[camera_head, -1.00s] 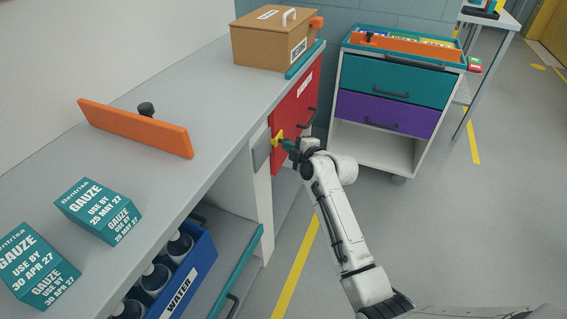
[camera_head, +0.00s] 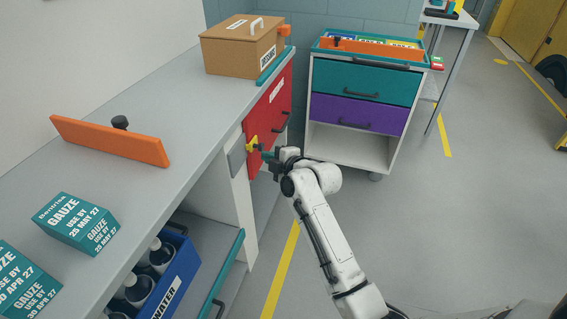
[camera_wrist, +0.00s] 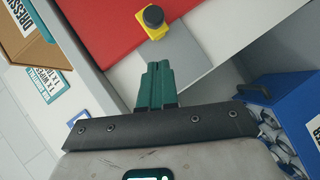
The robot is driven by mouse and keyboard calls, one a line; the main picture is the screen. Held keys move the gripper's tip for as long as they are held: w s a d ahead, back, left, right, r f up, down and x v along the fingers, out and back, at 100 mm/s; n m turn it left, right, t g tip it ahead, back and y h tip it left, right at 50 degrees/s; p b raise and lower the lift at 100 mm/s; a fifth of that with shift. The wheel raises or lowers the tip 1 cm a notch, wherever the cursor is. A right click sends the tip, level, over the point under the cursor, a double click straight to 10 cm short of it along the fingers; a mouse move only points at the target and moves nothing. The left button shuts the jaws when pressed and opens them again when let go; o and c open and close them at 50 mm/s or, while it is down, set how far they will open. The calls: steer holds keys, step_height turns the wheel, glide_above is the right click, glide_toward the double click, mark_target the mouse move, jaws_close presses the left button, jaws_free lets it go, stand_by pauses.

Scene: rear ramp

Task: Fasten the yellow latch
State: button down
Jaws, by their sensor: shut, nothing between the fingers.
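The yellow latch (camera_head: 252,144) sits at the near edge of the red front (camera_head: 268,112) under the bench, beside a grey plate (camera_head: 237,156). In the wrist view the latch (camera_wrist: 155,30) shows a dark round knob at its upper end, at the boundary between the red panel (camera_wrist: 88,22) and the grey plate (camera_wrist: 188,58). I cannot tell whether it engages the plate. My gripper (camera_head: 266,157) is shut and empty, just short of the latch. Its teal fingers (camera_wrist: 157,68) lie together below the latch in the wrist view, with a small gap.
A blue WATER crate (camera_head: 178,285) of bottles stands on the shelf under the bench (camera_head: 165,95). A drawer cart (camera_head: 360,82) stands behind my arm. A carton (camera_head: 240,50), an orange board (camera_head: 108,139) and gauze boxes (camera_head: 76,223) are on top.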

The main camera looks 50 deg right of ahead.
steer(key=v, duration=0.6)
steer(key=shift+s+a, duration=0.2)
steer(key=shift+r, duration=0.1)
steer(key=s+a+f+m+g+y+p, duration=0.2)
steer(key=s+a+f+m+g, duration=0.1)
steer(key=s+a, duration=0.3)
steer(key=s+a+f+m+g+y+p, duration=0.1)
steer(key=s+a+f+m+g+p, duration=0.2)
steer(key=a, duration=0.4)
steer(key=s+a+m+g+p, duration=0.1)
steer(key=s+a+m+g, duration=0.2)
steer(key=s, duration=0.6)
steer(key=s+a+m+g+p, duration=0.2)
steer(key=s+a+g, duration=0.1)
steer(key=s, duration=0.6)
steer(key=shift+r+m+g, duration=0.2)
steer(key=shift+m+g, duration=0.2)
steer(key=shift+s, duration=0.15)
